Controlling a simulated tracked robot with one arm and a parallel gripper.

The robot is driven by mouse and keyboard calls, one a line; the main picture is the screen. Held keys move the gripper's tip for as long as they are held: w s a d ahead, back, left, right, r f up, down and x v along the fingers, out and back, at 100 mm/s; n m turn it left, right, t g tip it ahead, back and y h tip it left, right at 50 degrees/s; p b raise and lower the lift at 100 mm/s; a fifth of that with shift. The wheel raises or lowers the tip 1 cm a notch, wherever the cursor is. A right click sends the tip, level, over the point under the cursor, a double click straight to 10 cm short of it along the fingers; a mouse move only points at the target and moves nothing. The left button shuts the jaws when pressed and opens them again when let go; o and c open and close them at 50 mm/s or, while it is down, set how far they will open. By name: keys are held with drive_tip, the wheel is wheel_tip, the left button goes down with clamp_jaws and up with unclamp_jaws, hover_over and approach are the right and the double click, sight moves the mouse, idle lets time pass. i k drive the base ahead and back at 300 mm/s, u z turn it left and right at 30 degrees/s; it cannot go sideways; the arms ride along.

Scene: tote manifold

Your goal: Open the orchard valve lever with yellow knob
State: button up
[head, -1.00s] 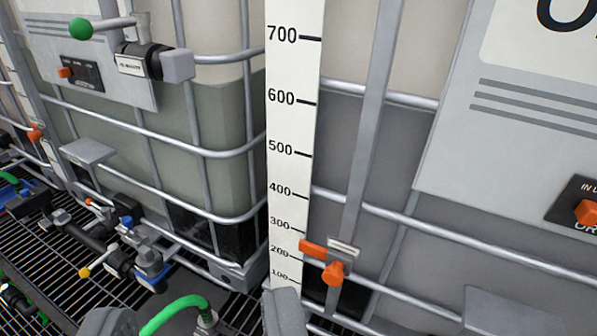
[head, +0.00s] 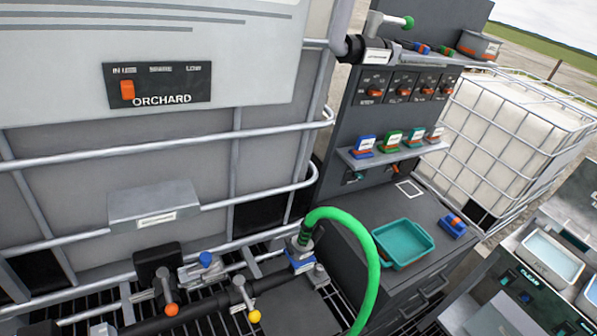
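The lever with the yellow knob (head: 254,316) is at the bottom middle of the head view. Its short grey arm runs from a grey fitting on the black pipe (head: 205,309) down and slightly right to the knob, crosswise to the pipe. It stands below the tank with the ORCHARD label (head: 158,99). An orange-knobbed lever (head: 171,309) is to its left, and a blue knob (head: 205,259) is above and left of it. I do not make out my gripper in the head view now.
A green hose (head: 360,240) arches from a blue-and-grey coupling (head: 300,258) right of the lever. A grey ledge (head: 153,204) and tank cage bars sit above. A dark bench with a teal tray (head: 402,243) stands right. A green-knobbed lever (head: 407,22) sticks out at the top.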

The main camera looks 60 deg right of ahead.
sight(239, 281)
drive_tip(key=z, duration=0.3)
drive_tip(key=k, duration=0.75)
drive_tip(key=z, duration=0.3)
drive_tip(key=i, duration=0.35)
drive_tip(key=z, duration=0.3)
drive_tip(key=k, duration=0.6)
drive_tip(key=u, duration=0.2)
drive_tip(key=i, duration=1.15)
drive_tip(key=z, duration=0.2)
